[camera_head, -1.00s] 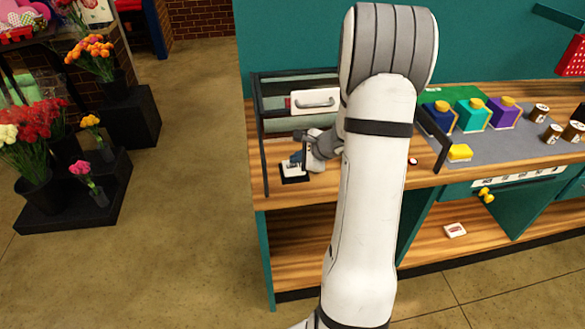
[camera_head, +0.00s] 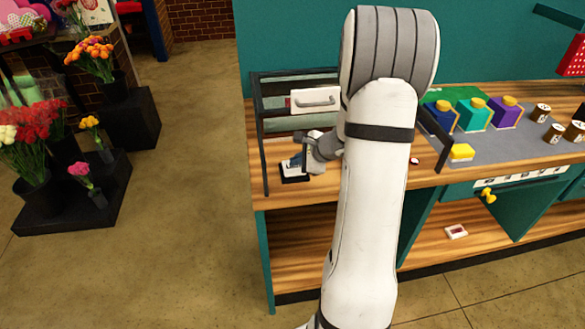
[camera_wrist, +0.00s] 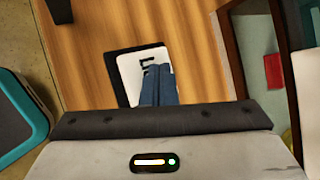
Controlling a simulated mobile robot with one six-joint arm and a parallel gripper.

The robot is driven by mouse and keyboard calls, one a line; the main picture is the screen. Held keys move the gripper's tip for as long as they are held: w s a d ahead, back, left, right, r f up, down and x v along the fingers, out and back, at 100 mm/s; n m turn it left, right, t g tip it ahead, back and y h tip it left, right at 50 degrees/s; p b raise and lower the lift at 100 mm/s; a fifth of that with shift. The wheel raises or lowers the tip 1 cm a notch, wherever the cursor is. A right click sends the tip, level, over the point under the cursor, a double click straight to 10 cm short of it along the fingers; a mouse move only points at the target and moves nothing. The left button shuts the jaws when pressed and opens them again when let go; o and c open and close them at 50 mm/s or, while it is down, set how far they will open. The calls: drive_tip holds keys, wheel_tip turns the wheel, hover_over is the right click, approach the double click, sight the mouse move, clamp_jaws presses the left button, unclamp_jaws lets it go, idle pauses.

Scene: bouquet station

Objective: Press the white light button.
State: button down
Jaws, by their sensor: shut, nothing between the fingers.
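The white light button (camera_wrist: 134,83) sits on a dark base plate on the wooden counter, and the wrist view shows black marks on its white face. In the head view the button's plate (camera_head: 292,178) is at the counter's left end, partly covered by my gripper. My gripper (camera_wrist: 157,72) is shut and empty, its blue fingertips together in front of the right part of the white face. In the head view my gripper (camera_head: 295,164) points down at the plate. I cannot tell whether the fingertips touch the button.
A dark-framed glass case with a white handled panel (camera_head: 315,99) stands just behind. A small red and white round thing (camera_head: 414,161) lies on the counter (camera_head: 430,177) right of my arm.

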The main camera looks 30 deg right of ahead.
sight(297, 167)
idle(0.3)
drive_tip(key=shift+r, duration=0.55)
drive_tip(key=shift+r+p, duration=0.1)
drive_tip(key=shift+p, duration=0.25)
wheel_tip(297, 167, up, 6)
drive_tip(key=p, duration=0.4)
